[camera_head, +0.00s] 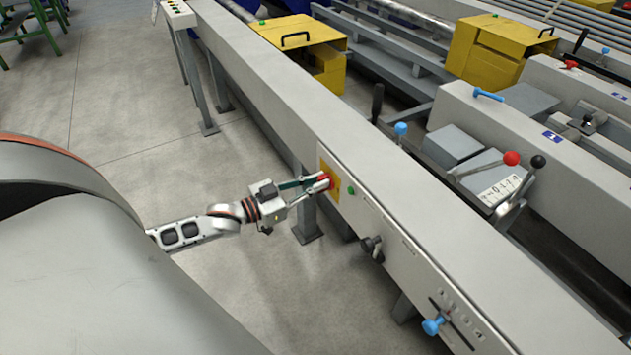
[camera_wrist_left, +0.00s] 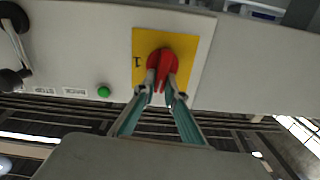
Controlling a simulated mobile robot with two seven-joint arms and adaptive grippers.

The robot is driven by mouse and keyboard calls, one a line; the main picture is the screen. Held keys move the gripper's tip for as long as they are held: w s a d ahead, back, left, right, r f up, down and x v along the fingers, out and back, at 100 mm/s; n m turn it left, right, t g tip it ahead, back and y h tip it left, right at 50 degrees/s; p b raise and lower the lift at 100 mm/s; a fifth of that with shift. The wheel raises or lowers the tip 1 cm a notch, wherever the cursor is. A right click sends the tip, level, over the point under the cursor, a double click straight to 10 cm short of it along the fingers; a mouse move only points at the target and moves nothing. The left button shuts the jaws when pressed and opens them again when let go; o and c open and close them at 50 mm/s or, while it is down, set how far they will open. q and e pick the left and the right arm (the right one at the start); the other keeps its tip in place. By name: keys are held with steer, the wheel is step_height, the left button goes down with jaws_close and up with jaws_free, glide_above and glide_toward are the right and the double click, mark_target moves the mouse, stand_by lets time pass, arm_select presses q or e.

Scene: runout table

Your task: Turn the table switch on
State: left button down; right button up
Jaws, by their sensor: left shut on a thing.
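The table switch is a red rotary knob (camera_wrist_left: 166,62) on a yellow plate (camera_wrist_left: 142,42) set in the grey side panel of the runout table (camera_head: 262,88). The plate (camera_head: 323,167) and red knob (camera_head: 331,181) also show in the head view. My left gripper (camera_head: 322,183) reaches the panel from the left. In the left wrist view its two fingers (camera_wrist_left: 163,92) are shut on the knob's handle, one on each side. The fingers hide part of the handle. A mark like "1" is on the plate to the left of the knob. My right gripper is not in view.
A green button (camera_head: 351,190) sits beside the plate. A black knob (camera_head: 372,247) and a blue-handled lever (camera_head: 433,326) stick out further along the panel. Yellow boxes (camera_head: 500,45), levers and machine beams fill the right side. Open floor (camera_head: 120,110) lies left of the table.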

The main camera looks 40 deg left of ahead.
arm_select(q)
steer(key=m, duration=0.5)
steer(key=d+f+m, duration=0.1)
steer(key=m, duration=0.3)
steer(key=m+p, duration=0.1)
steer(key=m, duration=0.4)
steer(key=shift+s+d+f+m, duration=0.25)
steer(key=shift+s+f+m, duration=0.05)
steer(key=shift+s+f, duration=0.05)
steer(key=shift+f+m, duration=0.1)
steer(key=shift+m, duration=1)
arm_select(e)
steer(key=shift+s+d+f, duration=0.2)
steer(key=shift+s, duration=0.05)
arm_select(q)
steer(key=shift+b, duration=0.3)
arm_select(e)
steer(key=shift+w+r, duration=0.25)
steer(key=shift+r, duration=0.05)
